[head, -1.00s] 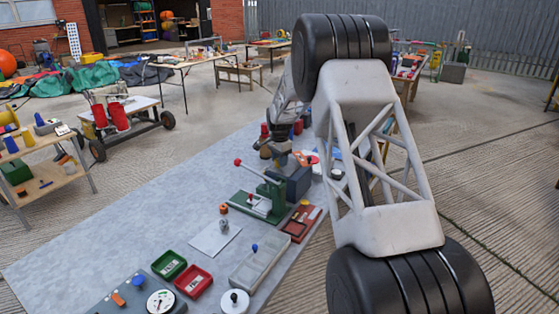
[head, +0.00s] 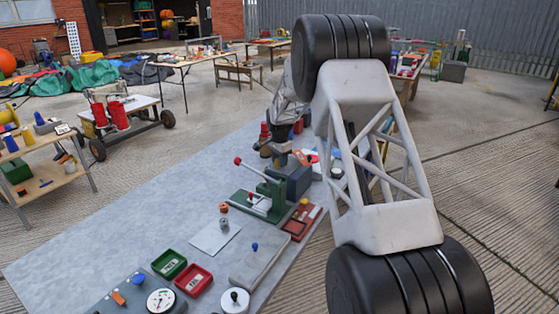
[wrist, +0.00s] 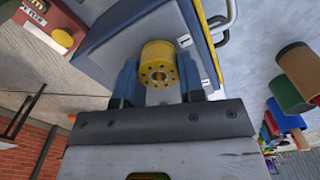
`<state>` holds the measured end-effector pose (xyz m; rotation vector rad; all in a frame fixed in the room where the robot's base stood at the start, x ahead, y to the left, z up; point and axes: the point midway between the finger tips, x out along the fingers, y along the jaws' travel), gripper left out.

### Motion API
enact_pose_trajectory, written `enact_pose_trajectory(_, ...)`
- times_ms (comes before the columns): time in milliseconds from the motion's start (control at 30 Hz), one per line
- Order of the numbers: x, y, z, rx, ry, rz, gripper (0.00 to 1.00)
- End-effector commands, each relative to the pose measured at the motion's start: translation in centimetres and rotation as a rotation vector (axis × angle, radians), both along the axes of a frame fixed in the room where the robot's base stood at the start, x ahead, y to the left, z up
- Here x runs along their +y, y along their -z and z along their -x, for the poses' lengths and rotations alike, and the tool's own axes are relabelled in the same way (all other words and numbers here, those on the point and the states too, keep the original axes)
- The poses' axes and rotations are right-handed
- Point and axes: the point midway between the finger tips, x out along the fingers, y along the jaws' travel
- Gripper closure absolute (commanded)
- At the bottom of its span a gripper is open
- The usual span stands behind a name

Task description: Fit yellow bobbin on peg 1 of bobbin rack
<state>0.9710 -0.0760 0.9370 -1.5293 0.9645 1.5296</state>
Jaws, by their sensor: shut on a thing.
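The yellow bobbin (wrist: 159,63) sits between the two blue fingers of my gripper (wrist: 160,76) in the wrist view. The fingers are shut on it, and its round holed end faces the camera. Just beyond it is a blue-grey block (wrist: 118,47) with small white labels, possibly the bobbin rack. Peg 1 cannot be made out, and I cannot tell whether the bobbin touches the block. In the head view a dark blue-grey block (head: 298,182) stands beside the green press. My gripper's fingers and the bobbin cannot be made out there.
A green press (head: 268,203) with a red-knobbed lever stands on the grey table (head: 130,210). Green (head: 169,264) and red (head: 194,281) trays and a long grey box (head: 258,263) lie nearer. The table's left part is clear.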

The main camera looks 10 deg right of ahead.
Motion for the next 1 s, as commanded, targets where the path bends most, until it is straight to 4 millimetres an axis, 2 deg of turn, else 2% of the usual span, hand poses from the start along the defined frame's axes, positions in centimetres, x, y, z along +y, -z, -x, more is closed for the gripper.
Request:
enact_pose_trajectory(633,0.00,0.33,0.00,0.000,0.000,0.000,0.86)
enact_pose_trajectory(667,0.00,0.33,0.00,0.000,0.000,0.000,0.61)
enact_pose_trajectory(800,0.00,0.33,0.00,0.000,0.000,0.000,0.39)
enact_pose_trajectory(833,0.00,0.33,0.00,0.000,0.000,0.000,0.35)
enact_pose_trajectory(1000,0.00,0.32,0.00,0.000,0.000,0.000,0.34)
